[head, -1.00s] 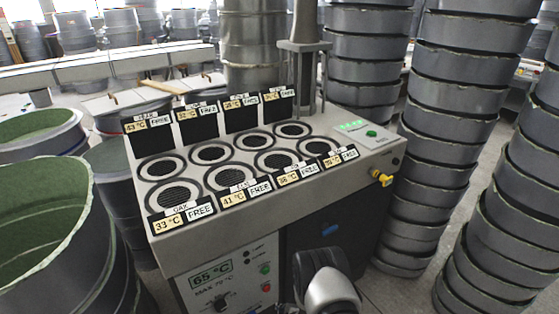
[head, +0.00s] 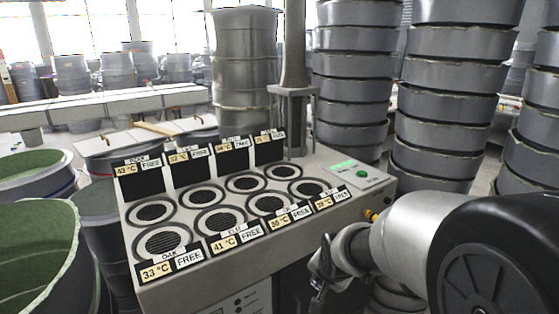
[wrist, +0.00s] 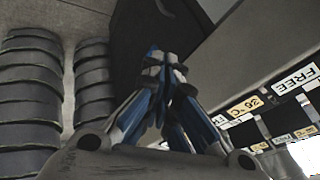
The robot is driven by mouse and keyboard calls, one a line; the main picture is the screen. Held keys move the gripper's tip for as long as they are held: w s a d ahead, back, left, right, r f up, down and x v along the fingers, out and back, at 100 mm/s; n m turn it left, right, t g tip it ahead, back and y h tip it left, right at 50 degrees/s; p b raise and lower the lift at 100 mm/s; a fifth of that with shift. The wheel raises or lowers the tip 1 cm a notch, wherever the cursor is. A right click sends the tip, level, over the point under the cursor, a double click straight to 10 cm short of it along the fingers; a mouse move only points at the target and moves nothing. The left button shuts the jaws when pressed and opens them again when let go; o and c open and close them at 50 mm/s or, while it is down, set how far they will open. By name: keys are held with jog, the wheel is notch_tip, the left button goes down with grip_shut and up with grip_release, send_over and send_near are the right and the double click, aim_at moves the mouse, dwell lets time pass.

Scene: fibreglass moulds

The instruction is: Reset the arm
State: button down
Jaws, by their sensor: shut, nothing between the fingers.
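My arm reaches in from the lower right of the head view, in front of the right part of a grey machine. My gripper (head: 318,284) is at the arm's end, low in front of the machine's front edge, seen small and partly dark. In the wrist view my gripper (wrist: 160,68) shows blue and grey fingers with their tips together and nothing between them. The machine (head: 200,279) has a top with two rows of round grilled wells and labels with temperatures and FREE.
Tall stacks of grey ring moulds (head: 445,105) stand behind and right of the machine. Open green-lined moulds (head: 35,255) stand at left. A metal drum (head: 245,60) and a post (head: 293,50) rise behind. A yellow knob (head: 371,215) is close to my arm.

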jog(key=s+d+r+n, duration=0.1)
jog(key=s+r+n, duration=0.1)
jog(key=s, duration=0.7)
jog(key=s+d+r+n+g, duration=0.1)
jog(key=s+r+n, duration=0.2)
jog(key=s, duration=0.7)
jog(key=s+d+r+n, duration=0.2)
jog(key=s+r+n, duration=0.1)
jog(key=s, duration=0.6)
jog(key=shift+s+r+g, duration=0.25)
jog(key=shift+r+g, duration=0.15)
jog(key=shift+r, duration=0.4)
